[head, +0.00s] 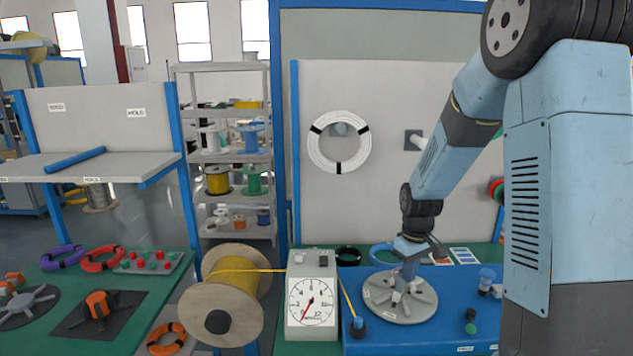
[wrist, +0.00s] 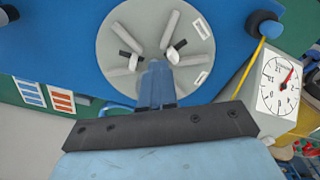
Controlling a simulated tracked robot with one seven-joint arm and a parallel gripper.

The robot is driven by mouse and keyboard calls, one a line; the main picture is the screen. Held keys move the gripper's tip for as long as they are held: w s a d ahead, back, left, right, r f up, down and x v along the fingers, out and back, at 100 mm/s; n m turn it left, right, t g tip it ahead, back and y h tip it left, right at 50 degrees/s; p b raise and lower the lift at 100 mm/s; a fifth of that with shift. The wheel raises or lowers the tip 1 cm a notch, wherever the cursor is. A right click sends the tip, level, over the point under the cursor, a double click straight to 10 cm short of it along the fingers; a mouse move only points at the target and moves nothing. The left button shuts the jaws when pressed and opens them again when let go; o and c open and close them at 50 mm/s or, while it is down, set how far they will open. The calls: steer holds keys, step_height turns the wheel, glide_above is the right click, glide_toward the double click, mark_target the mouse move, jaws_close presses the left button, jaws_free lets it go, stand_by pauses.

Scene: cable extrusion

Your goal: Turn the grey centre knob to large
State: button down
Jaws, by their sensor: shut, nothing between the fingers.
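A round grey disc (head: 425,308) lies on the blue bench, with several pale spoke-like bars and small white labels on it; their text is too small to read. It also shows in the wrist view (wrist: 110,40). My gripper (head: 398,284) points down over the middle of this disc. In the wrist view my gripper (wrist: 156,68) is shut, its fingers pointing at the disc's centre with nothing held. The grey centre knob is mostly hidden behind the fingers, so I cannot tell its setting or whether they touch it.
A dial gauge (head: 312,300) with a red needle stands left of the disc. A yellow cable runs from a large spool (head: 222,335) past it to a blue-capped post (head: 357,326).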

steer(key=shift+s+d+f, duration=0.3)
steer(key=shift+d+f, duration=0.2)
steer(key=shift+f, duration=0.05)
steer(key=shift+w+d, duration=0.3)
steer(key=shift+d, duration=0.5)
steer(key=shift+w+d+f, duration=0.15)
steer(key=shift+w+f, duration=0.05)
steer(key=shift+w, duration=0.2)
steer(key=shift+w+d+f, duration=0.15)
steer(key=shift+w+f, duration=0.05)
steer(key=shift+w, duration=0.2)
steer(key=shift+w+a, duration=0.15)
steer(key=shift+w, duration=0.05)
steer(key=shift+s+r, duration=0.4)
steer(key=shift+r, duration=0.1)
steer(key=shift+w+f, duration=0.15)
steer(key=shift+w, duration=0.05)
steer(key=shift+a, duration=0.1)
steer(key=shift+w, duration=0.1)
